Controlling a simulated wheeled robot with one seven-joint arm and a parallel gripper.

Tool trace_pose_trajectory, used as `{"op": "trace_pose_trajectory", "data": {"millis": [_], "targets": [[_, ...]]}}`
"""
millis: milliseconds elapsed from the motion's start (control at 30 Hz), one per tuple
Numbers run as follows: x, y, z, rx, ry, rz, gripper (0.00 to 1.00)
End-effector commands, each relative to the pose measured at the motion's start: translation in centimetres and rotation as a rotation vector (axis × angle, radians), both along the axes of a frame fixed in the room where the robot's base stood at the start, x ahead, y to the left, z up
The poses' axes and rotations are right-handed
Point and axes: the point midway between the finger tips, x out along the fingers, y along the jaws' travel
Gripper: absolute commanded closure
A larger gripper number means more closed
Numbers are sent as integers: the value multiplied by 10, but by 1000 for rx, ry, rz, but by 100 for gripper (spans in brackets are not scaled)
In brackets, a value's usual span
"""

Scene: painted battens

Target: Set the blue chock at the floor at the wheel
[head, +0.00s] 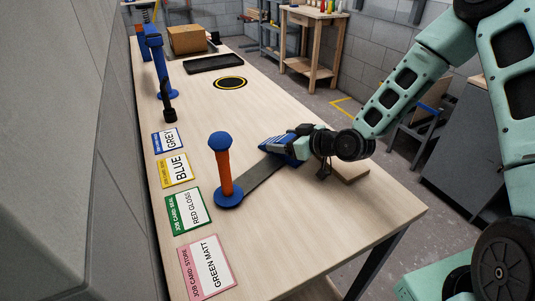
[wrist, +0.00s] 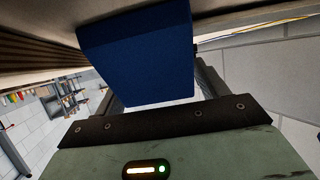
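The blue chock (head: 284,148) is at the right side of the long wooden table, at the end of my gripper. In the wrist view the blue chock (wrist: 140,55) fills the space between the two fingers, which lie flush along its sides. My gripper (head: 283,143) reaches in from the right, low over the table, and is shut on the chock; it also shows in the wrist view (wrist: 158,92). I cannot tell whether the chock touches the tabletop.
An orange post with blue cap and base (head: 224,170) stands just left of the chock. Job cards (head: 185,210) line the table's left edge. A blue stand (head: 158,60), black tray (head: 213,63), cardboard box (head: 187,39) and yellow-black ring (head: 230,83) are farther back.

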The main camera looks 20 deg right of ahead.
Motion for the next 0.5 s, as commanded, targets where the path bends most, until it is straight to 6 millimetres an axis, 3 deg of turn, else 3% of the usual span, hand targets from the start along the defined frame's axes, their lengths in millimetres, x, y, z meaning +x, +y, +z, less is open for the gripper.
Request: {"op": "trace_pose_trajectory", "data": {"millis": [33,200,500], "targets": [[0,0,0,0,0,0,42],[0,0,1,1,-2,0,88],[0,0,4,1,-3,0,88]]}}
